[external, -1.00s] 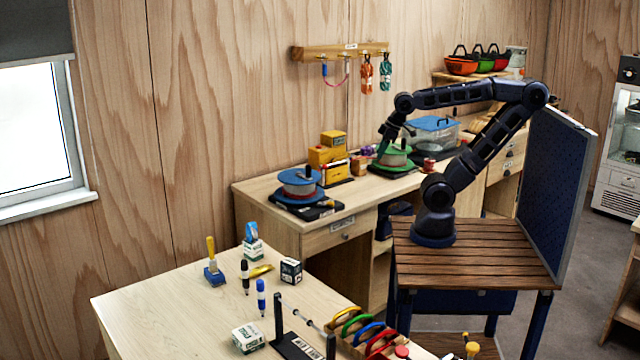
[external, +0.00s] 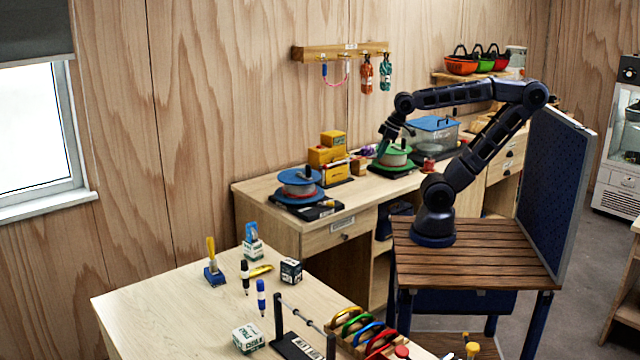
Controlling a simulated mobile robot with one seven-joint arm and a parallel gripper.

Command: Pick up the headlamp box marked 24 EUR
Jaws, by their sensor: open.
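I cannot pick out the headlamp box marked 24 EUR with certainty; no price is readable at this size. A small dark box with white print (external: 291,271) stands on the near table, and its marking is too small to read. Yellow boxes (external: 325,156) are stacked on the back desk, also without a readable price. My gripper (external: 383,153) points down above the back desk, by the green-rimmed spool (external: 396,157), right of the yellow boxes. It is open, and I see nothing held in it. Its fingertips are small and dark here.
A blue-rimmed spool (external: 299,186) and a blue-lidded clear bin (external: 434,133) stand on the back desk (external: 262,186). The near table (external: 165,302) holds white chalk boxes (external: 248,338), markers, a brush and a rack of coloured carabiners (external: 357,330). Its left part is clear.

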